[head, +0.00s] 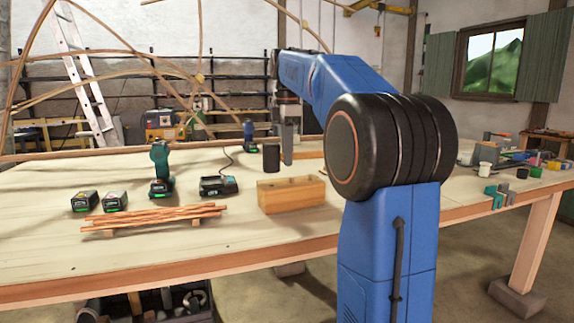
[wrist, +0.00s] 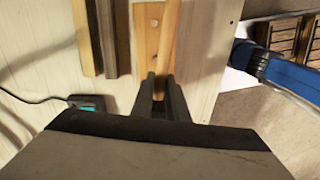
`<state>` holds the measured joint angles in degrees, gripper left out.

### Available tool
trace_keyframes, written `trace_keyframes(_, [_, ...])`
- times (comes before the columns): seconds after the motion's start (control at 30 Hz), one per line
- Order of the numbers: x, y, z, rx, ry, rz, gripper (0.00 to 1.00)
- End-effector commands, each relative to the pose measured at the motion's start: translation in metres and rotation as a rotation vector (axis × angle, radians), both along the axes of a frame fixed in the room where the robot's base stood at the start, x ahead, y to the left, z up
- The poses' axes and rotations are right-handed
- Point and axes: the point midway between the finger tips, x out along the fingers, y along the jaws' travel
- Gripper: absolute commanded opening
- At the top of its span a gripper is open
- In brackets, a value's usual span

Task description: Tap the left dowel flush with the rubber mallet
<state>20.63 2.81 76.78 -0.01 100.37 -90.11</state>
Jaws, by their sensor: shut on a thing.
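A light wooden block (head: 290,196) sits near the middle of the bench. The black mallet head (head: 271,158) hangs just left of the gripper, above and apart from the block. The head is not visible in the wrist view. The left dowel cannot be made out clearly.
Left of the block are a charger (head: 218,187), a teal drill (head: 160,172), two batteries (head: 100,201) and a bundle of laths (head: 155,217). Teal clamps (head: 495,196) and small items lie at the right end. The bench's front left is bare.

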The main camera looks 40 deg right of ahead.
Motion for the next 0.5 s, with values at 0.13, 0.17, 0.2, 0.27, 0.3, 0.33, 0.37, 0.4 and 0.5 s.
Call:
trace_keyframes(0.13, [0.0,0.0,0.005,0.0,0.0,0.0,0.0])
trace_keyframes(0.17, [0.0,0.0,0.005,0.0,0.0,0.0,0.0])
trace_keyframes(0.2, [0.0,0.0,0.005,0.0,0.0,0.0,0.0])
trace_keyframes(0.27, [0.0,0.0,0.005,0.0,0.0,0.0,0.0])
trace_keyframes(0.3, [0.0,0.0,0.005,0.0,0.0,0.0,0.0])
trace_keyframes(0.33, [0.0,0.0,0.005,0.0,0.0,0.0,0.0])
trace_keyframes(0.37, [0.0,0.0,0.006,0.0,0.0,0.0,0.0])
trace_keyframes(0.4, [0.0,0.0,0.009,0.0,0.0,0.0,0.0])
trace_keyframes(0.5, [0.001,0.0,0.019,-0.001,-0.002,0.0,0.0])
